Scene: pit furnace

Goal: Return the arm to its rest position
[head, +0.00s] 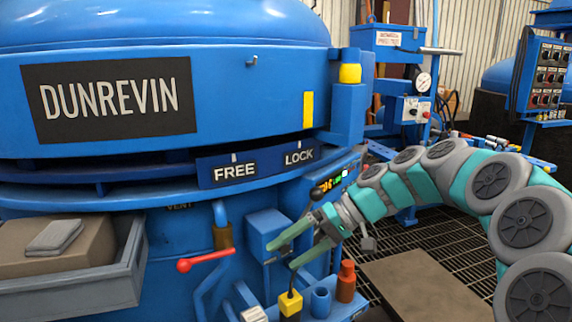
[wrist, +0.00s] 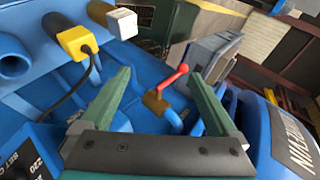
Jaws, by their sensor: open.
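My gripper (head: 281,252) is at the end of my grey and teal arm, which reaches in from the right in the head view. Its two green fingers are apart and nothing is between them. They are in front of the blue furnace (head: 180,235), near a small blue box (head: 266,228) on its side. In the wrist view my gripper (wrist: 165,92) shows open, with the red-handled valve lever (wrist: 172,77) beyond the gap between the fingers. Whether a fingertip touches the blue box cannot be told.
A tray (head: 70,295) with a folded grey cloth stands at the left. A yellow plug (head: 290,304) and a red-brown fitting (head: 346,281) sit just below my gripper. A control panel (head: 545,80) stands at the right. Grated floor (head: 425,235) lies behind my arm.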

